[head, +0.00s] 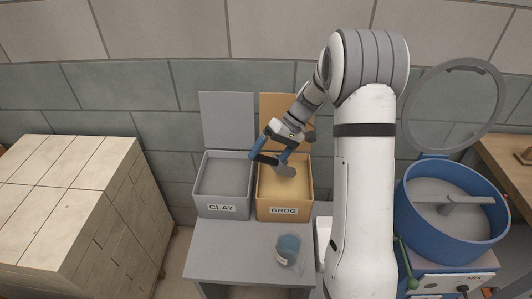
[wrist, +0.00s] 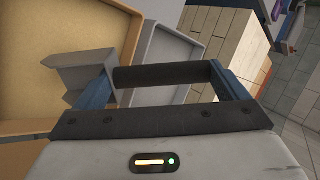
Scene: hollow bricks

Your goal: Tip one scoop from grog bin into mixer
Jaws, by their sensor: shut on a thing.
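My gripper (head: 270,159) is over the grog bin's left side and is shut on the dark handle (wrist: 165,76) of a grey metal scoop (head: 286,171). In the wrist view, the scoop's grey head (wrist: 85,75) sticks out to the left of the blue fingers. The scoop head is over or in the sand-coloured grog; I cannot tell whether it touches it or holds any. The orange grog bin (head: 284,211) is labelled GROG and its lid is up. The mixer (head: 424,215) is a blue drum at the right with its ring-shaped lid raised.
A grey bin labelled CLAY (head: 222,208) stands left of the grog bin, lid up. A clear cup with blue contents (head: 288,247) is on the grey table (head: 225,240). Stacked pale bricks (head: 75,200) stand at the left. My arm's column stands between the bins and mixer.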

